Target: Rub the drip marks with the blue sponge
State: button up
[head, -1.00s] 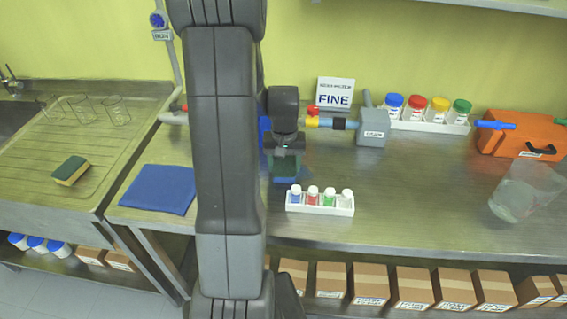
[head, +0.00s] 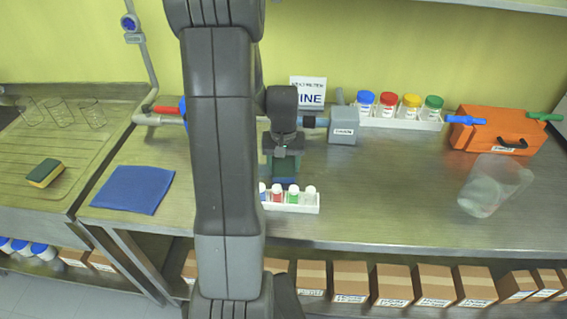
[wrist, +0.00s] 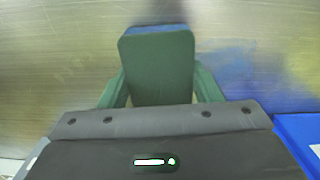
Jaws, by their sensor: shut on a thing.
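My gripper (head: 281,167) is low over the steel bench behind the white vial rack. In the wrist view its green fingers (wrist: 158,92) are shut on a block, the blue sponge (wrist: 157,68). The block shows a dark green face with a blue strip along its far edge. I cannot tell whether it touches the bench. A blurred bluish patch (wrist: 232,62) shows on the metal right of the sponge in the wrist view; I cannot tell whether it is drip marks or a reflection. No drip marks are clear in the head view.
The vial rack (head: 300,208) stands close in front of my gripper. Behind are a grey box (head: 343,128) on a pipe and a bottle rack (head: 398,122). A blue cloth (head: 133,190) and a yellow-green sponge (head: 44,173) lie left.

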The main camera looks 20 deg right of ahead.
aim_at(282, 164)
jog(key=r, duration=0.2)
jog(key=r+p, duration=0.1)
jog(key=shift+w+a, duration=0.1)
jog(key=shift+a, duration=0.15)
jog(key=shift+r+p, duration=1.65)
jog(key=shift+r, duration=0.8)
jog(key=shift+f, duration=0.1)
